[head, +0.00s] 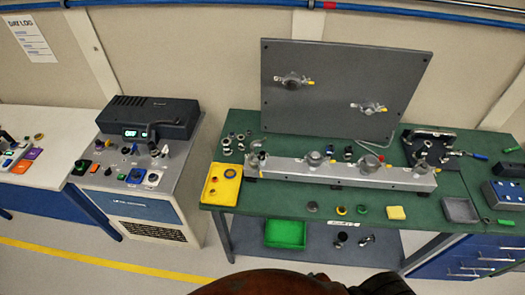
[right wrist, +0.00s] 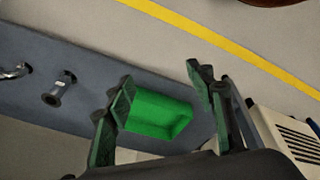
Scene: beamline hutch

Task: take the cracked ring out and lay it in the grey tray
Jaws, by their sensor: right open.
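The grey tray (head: 460,210) sits at the right front of the green-topped bench and looks empty. I cannot pick out a cracked ring. My left gripper is not in view.
A yellow sponge (head: 396,212) lies left of the grey tray. A large grey panel (head: 340,75) stands behind the rail. Metal fittings (right wrist: 59,91) lie on the lower shelf.

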